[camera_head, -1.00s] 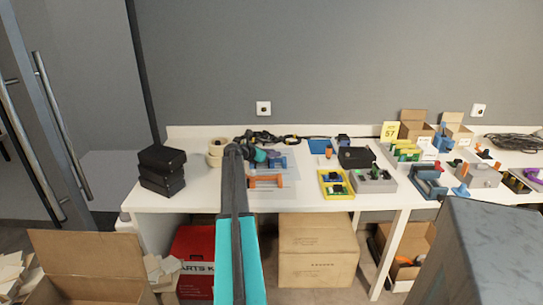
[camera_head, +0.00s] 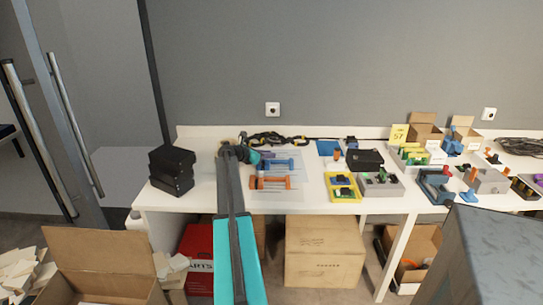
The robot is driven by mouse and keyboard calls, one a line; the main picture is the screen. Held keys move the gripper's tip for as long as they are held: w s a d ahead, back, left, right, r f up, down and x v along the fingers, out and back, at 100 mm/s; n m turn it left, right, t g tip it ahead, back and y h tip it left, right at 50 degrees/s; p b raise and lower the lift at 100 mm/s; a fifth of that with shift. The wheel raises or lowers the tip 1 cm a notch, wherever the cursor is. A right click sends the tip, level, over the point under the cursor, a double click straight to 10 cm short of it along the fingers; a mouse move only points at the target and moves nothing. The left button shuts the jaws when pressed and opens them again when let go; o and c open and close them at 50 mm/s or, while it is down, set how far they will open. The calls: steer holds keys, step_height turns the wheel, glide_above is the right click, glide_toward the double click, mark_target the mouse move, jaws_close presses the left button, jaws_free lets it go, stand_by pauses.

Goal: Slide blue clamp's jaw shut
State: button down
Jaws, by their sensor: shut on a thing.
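The blue clamp (camera_head: 279,165) lies on a pale sheet on the white table, behind the orange clamp (camera_head: 270,183). My teal and dark grey arm reaches up from the bottom of the picture to the table. My gripper (camera_head: 262,156) is at the left end of the blue clamp and appears shut on it. The fingertips are small, and their exact contact with the jaw cannot be made out. The gap in the clamp's jaw is too small to read.
Black boxes (camera_head: 172,171) are stacked left of my arm. Black cables (camera_head: 266,138) lie behind the clamps. A yellow tray (camera_head: 343,187) and a grey box (camera_head: 381,188) stand to the right. Cartons (camera_head: 325,252) stand beneath the white table (camera_head: 310,203).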

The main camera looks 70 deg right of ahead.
steer(key=c, duration=1.7)
jaws_free()
steer(key=shift+o, duration=0.2)
steer(key=v, duration=1.3)
steer(key=shift+a+b, duration=0.3)
steer(key=shift+a, duration=0.05)
steer(key=shift+w+r, duration=0.1)
steer(key=shift+r, duration=0.1)
